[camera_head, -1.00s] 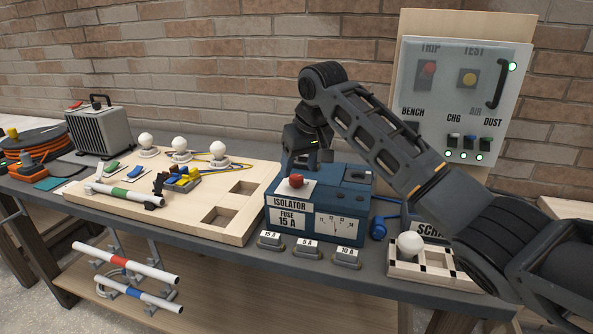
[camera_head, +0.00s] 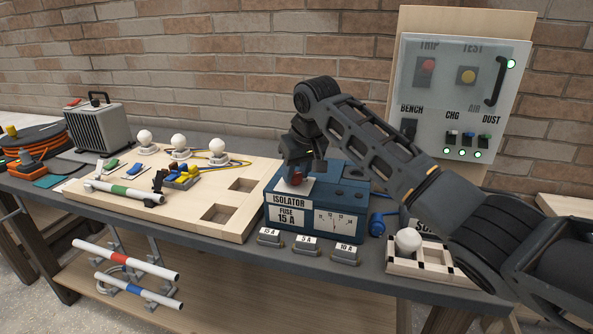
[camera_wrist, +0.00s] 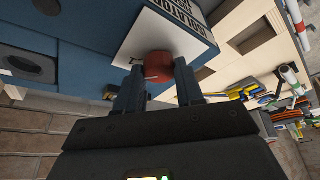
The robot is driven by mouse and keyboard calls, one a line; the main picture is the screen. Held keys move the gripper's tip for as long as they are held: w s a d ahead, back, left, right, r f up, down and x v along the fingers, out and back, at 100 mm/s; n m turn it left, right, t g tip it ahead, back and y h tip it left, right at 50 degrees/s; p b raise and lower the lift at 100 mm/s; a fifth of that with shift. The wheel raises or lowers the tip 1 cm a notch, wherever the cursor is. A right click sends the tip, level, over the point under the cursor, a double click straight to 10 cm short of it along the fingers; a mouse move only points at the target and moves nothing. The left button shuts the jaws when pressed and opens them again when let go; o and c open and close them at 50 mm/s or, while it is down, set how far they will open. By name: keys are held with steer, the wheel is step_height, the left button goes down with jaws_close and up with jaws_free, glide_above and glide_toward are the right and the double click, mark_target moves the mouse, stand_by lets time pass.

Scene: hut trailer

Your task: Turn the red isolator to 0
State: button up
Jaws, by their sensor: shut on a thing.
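The red isolator knob (camera_head: 296,179) sits on a white plate on top of the blue isolator box (camera_head: 290,217). In the wrist view the red knob (camera_wrist: 159,66) shows between the two dark fingers of my gripper (camera_wrist: 157,82), beside the white ISOLATOR label plate (camera_wrist: 165,35). My gripper (camera_head: 297,172) is shut on the knob from above in the head view and partly hides it. The knob's pointer and the 0 mark cannot be made out. A meter (camera_head: 334,221) and a FUSE 15 A label show on the box front.
Fuses (camera_head: 307,245) labelled 15 A, 5 A and 10 A lie in front of the box. A wooden board (camera_head: 135,207) with bulbs and wires is left. A wooden tray (camera_head: 432,262) with a white bulb is right. A switch panel (camera_head: 460,95) stands behind.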

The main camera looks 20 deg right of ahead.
steer(key=c, duration=0.3)
steer(key=shift+n, duration=0.3)
steer(key=n+y+p, duration=0.1)
steer(key=n, duration=0.2)
steer(key=shift+g+y, duration=0.3)
steer(key=n, duration=0.2)
steer(key=n+g+y, duration=0.1)
steer(key=n, duration=0.2)
steer(key=shift+w+d, duration=0.15)
steer(key=n+g+b, duration=0.1)
steer(key=n+b, duration=0.1)
steer(key=n+g+y+b, duration=0.1)
steer(key=n, duration=0.2)
steer(key=shift+w+f+b, duration=0.1)
steer(key=shift+f+b, duration=0.05)
steer(key=shift+b, duration=0.25)
steer(key=n+g+b, duration=0.1)
steer(key=n+b, duration=0.3)
steer(key=shift+w, duration=0.1)
steer(key=shift+n+g, duration=0.3)
